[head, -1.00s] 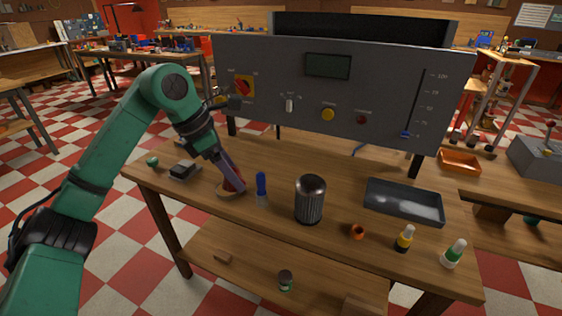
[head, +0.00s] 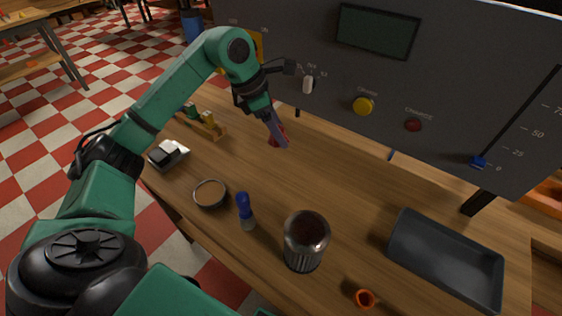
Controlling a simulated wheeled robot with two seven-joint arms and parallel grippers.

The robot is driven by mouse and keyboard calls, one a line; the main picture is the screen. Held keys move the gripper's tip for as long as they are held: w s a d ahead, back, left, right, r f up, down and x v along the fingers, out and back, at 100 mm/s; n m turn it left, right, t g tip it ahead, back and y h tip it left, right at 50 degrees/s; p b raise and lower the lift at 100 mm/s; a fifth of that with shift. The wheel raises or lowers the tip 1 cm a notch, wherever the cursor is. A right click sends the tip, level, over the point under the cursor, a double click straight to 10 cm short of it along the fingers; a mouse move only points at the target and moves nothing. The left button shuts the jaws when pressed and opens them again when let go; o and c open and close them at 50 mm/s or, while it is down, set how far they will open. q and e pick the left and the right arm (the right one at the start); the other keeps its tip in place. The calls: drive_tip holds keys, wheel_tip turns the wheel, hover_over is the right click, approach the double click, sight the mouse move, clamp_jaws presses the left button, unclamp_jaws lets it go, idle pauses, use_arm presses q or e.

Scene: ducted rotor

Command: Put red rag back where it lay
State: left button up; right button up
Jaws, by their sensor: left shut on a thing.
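The red rag (head: 275,138) is a small red piece, mostly hidden by the fingers of my left gripper (head: 280,140). That gripper points down and is shut on the rag, over the back part of the wooden table below the grey panel. I cannot tell whether the rag touches the tabletop. A shallow round dish (head: 210,194) stands nearer the front edge, and no rag shows in it. My right gripper is not in view.
A blue-capped brush or bottle (head: 245,212) and a dark metal canister (head: 306,240) stand in front. An orange ring (head: 364,299) and a dark tray (head: 445,258) are at the right. Small blocks (head: 203,122) stand left of the gripper. The grey panel (head: 420,85) rises behind.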

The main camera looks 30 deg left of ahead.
use_arm(q)
drive_tip(key=f+p, duration=0.1)
drive_tip(key=f, duration=1.2)
drive_tip(key=shift+w+f+p, duration=0.1)
drive_tip(key=shift+w+p, duration=0.1)
drive_tip(key=shift+p, duration=0.2)
drive_tip(key=o, duration=1.1)
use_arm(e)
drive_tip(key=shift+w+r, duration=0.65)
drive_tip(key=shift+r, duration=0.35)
use_arm(q)
drive_tip(key=shift+o, duration=0.2)
drive_tip(key=b+v, duration=0.3)
drive_tip(key=v, duration=0.9)
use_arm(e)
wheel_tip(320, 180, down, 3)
